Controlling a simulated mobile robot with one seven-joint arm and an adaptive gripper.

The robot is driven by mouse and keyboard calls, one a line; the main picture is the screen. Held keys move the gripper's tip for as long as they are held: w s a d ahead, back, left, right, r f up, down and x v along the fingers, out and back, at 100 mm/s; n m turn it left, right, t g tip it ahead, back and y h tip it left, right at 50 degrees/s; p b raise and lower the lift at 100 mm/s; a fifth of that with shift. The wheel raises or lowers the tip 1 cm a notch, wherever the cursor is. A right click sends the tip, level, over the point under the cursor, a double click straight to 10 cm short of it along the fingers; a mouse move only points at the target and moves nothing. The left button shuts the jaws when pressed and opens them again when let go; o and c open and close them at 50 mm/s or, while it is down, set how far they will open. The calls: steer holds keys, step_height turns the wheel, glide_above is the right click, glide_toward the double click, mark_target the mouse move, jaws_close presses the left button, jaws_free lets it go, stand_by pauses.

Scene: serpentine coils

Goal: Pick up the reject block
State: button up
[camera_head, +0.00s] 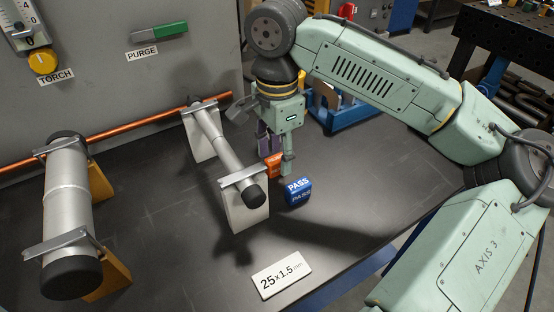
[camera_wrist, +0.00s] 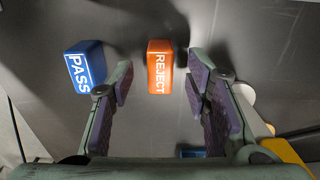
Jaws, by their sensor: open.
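The reject block is orange with white REJECT lettering. In the wrist view the reject block (camera_wrist: 159,68) stands on the dark bench top between and just beyond my two spread fingertips. My gripper (camera_wrist: 160,85) is open and empty there, with purple finger pads. In the head view the reject block (camera_head: 273,163) is partly hidden behind a finger of my gripper (camera_head: 277,160), which points down close to the bench. A blue block marked PASS (camera_head: 298,190) sits just right of and nearer than the reject block. The PASS block (camera_wrist: 85,66) lies left of my left finger in the wrist view.
A thin tube (camera_head: 226,146) rests on clamped supports left of my gripper. A thicker tube (camera_head: 68,205) lies on wooden supports further left. A copper rod (camera_head: 107,131) runs along the back. A card marked 25x1.5 mm (camera_head: 282,274) lies in front. The bench between is clear.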

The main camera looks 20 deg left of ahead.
steer(key=shift+f, duration=0.8)
steer(key=shift+c, duration=0.3)
jaws_close()
